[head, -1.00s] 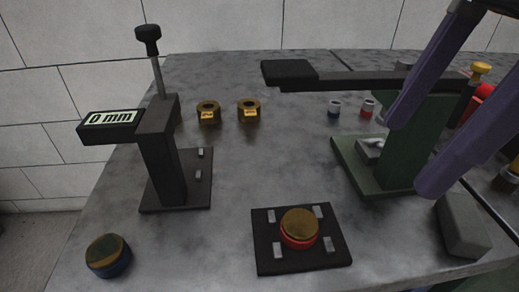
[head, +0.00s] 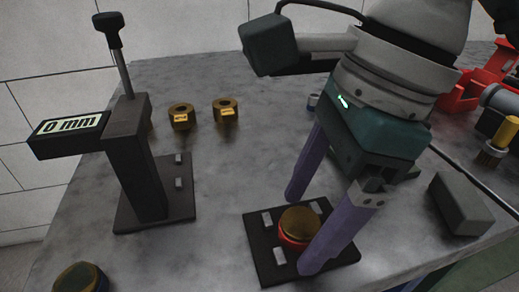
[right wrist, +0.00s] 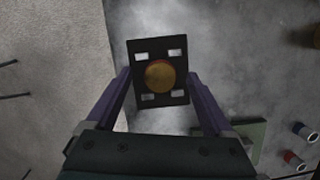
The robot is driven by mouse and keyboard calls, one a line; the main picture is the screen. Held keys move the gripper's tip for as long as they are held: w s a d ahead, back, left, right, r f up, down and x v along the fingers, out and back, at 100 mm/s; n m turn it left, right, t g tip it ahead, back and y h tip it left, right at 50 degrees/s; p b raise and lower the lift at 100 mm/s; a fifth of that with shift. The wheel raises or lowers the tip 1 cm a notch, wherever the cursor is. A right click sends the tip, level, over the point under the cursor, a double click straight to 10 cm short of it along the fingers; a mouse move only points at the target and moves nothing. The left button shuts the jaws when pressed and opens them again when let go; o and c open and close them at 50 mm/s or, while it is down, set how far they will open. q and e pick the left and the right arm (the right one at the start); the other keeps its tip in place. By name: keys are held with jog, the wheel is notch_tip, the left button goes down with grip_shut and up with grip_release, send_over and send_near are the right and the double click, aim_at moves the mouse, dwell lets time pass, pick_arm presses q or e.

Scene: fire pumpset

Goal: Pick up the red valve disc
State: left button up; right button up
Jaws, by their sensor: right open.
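The red valve disc (head: 297,236) sits on a black square plate (head: 262,262) with grey blocks around it. Its top is brassy brown and its rim is red. My right gripper (head: 300,232) is open, with its two purple fingers reaching down on either side of the disc in the head view. In the right wrist view the disc (right wrist: 160,75) lies between and beyond the fingertips, with a visible gap to each. I cannot tell how high the fingertips are above the plate. My left gripper is not in view.
A dark gauge stand (head: 142,165) with a "0 mm" display stands at left. A blue-rimmed disc (head: 80,278) lies at the lower left edge. Two brass nuts (head: 226,110) sit behind. A grey block (head: 460,204) and a brush (head: 497,145) lie at right.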

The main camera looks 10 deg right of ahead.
jog(key=shift+f, duration=0.1)
jog(key=shift+c, duration=0.2)
grip_shut()
dwell(0.5)
